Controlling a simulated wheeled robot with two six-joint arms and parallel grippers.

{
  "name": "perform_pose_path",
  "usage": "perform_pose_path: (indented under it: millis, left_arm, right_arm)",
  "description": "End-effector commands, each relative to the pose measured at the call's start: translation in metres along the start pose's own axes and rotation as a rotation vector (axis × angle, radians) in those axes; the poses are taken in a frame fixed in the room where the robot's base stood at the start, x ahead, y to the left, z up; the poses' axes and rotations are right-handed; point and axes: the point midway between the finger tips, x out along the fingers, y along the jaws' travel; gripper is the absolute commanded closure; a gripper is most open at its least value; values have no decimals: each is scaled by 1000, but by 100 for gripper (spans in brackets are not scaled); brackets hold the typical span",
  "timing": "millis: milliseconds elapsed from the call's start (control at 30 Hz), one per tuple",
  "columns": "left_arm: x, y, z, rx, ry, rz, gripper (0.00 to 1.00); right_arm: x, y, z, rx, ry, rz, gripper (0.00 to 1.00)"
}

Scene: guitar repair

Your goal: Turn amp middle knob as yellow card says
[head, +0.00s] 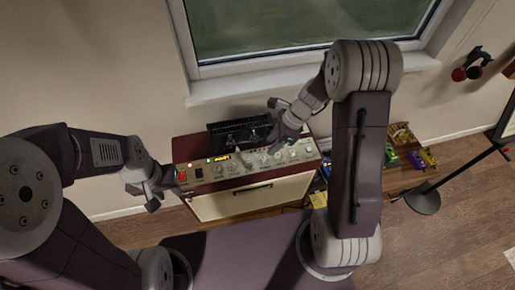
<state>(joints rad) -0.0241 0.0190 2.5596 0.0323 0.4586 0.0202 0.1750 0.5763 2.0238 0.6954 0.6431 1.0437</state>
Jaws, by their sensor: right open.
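The amp (250,190) stands below the window, dark red with a cream front and a light control panel on top. The panel carries a row of small knobs, a red switch (182,176) and a lit orange display (221,158). A small yellow card (319,199) seems to lie just right of the amp; its writing is too small to read. My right gripper (272,146) is open above the middle of the panel and hides part of the knob row; I cannot tell if it touches a knob. My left gripper (160,194) is at the amp's left end; its jaws are unclear.
A black rack-like object (240,130) stands behind the panel. Colourful pedals (422,158) sit on a wooden board to the right. A stand with a round dark base (422,198) is further right. Red headphones (472,66) hang on the wall.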

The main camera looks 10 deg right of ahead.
Motion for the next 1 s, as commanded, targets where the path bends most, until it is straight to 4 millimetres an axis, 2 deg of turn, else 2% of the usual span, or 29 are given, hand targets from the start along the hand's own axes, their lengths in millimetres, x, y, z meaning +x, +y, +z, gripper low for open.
perform_pose_path:
  millis: [167, 400, 600, 933, 1000]
  left_arm:
    - [2, 0, 0, 1, -1, 0, 64]
    - [2, 0, 0, 0, -1, 0, 64]
    - [3, 0, 1, 0, -1, 0, 64]
    - [3, 0, 0, 1, 0, 0, 64]
    - [3, 0, 0, 0, 0, 0, 64]
  right_arm:
    - [8, 0, -1, -2, 0, 0, 60]
    - [57, 1, -2, -4, 3, 2, 60]
    - [86, 0, -1, -6, 2, -1, 60]
    - [92, 0, -1, -6, 3, -4, 60]
    - [92, 0, -1, -6, 2, -4, 79]
